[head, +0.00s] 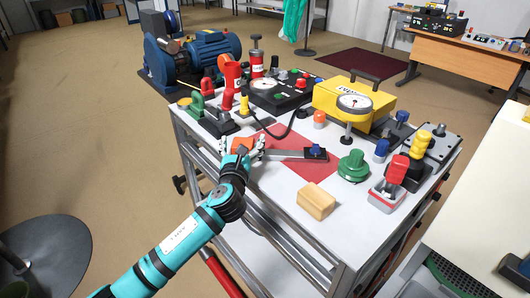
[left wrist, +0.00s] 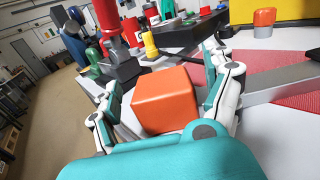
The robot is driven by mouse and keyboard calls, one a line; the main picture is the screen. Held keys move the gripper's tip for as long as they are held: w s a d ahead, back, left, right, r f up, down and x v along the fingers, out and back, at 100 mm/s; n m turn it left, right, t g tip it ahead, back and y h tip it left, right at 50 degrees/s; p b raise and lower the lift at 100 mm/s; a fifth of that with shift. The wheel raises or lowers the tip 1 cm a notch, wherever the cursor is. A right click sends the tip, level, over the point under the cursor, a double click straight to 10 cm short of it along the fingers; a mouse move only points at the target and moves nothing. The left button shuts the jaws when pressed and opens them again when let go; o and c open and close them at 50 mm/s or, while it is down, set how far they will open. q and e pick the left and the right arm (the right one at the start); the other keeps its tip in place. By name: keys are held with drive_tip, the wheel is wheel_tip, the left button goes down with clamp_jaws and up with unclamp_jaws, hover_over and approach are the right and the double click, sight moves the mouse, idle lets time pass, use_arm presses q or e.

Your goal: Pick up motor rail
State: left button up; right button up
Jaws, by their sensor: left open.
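A grey metal bar (head: 288,155), which looks like the motor rail, lies across the red mat on the bench. A dark block with a blue knob (head: 316,151) sits at its right end. An orange block (left wrist: 166,99) is near its left end; I cannot tell whether it is joined to the bar. My left gripper (head: 243,149) is open, with one finger on each side of the orange block. In the left wrist view the bar (left wrist: 283,82) runs off to the right behind the right finger. My right gripper is not in view.
A yellow gauge box (head: 350,100), red and green clamps and a black panel crowd the back. The bench's front corner is clear.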

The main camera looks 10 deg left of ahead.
use_arm(q)
drive_tip(key=shift+w, duration=0.3)
drive_tip(key=shift+r, duration=0.1)
drive_tip(key=c, duration=1.7)
wheel_tip(320, 180, up, 10)
drive_tip(key=shift+p, duration=1)
